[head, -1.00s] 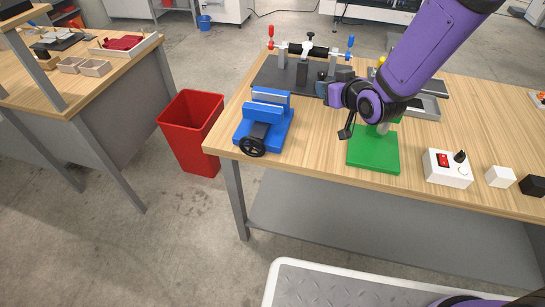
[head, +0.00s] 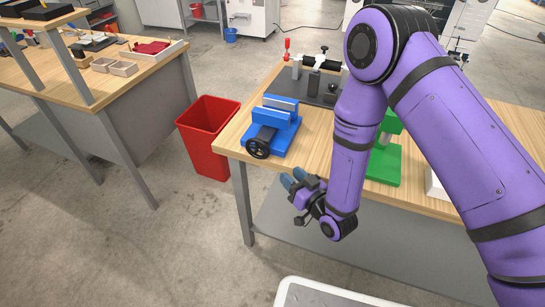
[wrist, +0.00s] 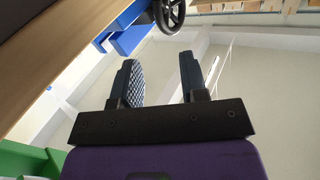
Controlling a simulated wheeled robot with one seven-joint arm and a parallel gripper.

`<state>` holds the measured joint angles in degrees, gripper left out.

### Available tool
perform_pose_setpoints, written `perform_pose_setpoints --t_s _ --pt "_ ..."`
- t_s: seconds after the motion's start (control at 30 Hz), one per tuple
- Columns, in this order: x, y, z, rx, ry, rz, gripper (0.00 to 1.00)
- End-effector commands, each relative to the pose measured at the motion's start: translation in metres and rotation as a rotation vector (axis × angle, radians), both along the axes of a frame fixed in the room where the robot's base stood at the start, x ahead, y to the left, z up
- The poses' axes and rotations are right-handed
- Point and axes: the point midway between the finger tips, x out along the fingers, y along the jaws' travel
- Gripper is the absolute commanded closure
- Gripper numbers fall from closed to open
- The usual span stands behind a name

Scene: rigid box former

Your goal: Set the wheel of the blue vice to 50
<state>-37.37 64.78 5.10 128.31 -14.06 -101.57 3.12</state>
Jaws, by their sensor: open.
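The blue vice (head: 277,127) sits at the near left corner of the wooden workbench, with its black wheel (head: 258,149) at the bench's front edge. No scale or number on the wheel can be read. My gripper (head: 290,181) is in front of the bench edge, to the right of the wheel and apart from it. In the wrist view my gripper (wrist: 159,80) is open and empty between its two dark fingers. The wheel also shows at the top of that view (wrist: 169,12), beyond the fingertips, with part of the blue vice (wrist: 126,37) beside it.
A green stand (head: 384,163) is partly behind my arm on the bench. A clamping fixture (head: 318,75) stands behind the vice. A red bin (head: 207,138) is on the floor left of the bench.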

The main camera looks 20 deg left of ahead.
Motion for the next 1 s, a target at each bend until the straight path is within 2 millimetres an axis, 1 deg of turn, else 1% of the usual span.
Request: perform_pose_setpoints --t_s 0.17,0.5,0.6,0.8,1.0 --pt "0.013 0.018 0.002 0.003 -0.003 0.0 0.6" --pt "0.048 0.065 0.002 0.001 -0.003 0.001 0.6" --pt "0.055 0.074 0.001 0.0 -0.002 0.0 0.6" --pt "0.062 0.083 0.001 0.0 0.0 -0.001 0.6" --pt "0.063 0.084 0.001 -0.001 -0.001 -0.001 0.6"
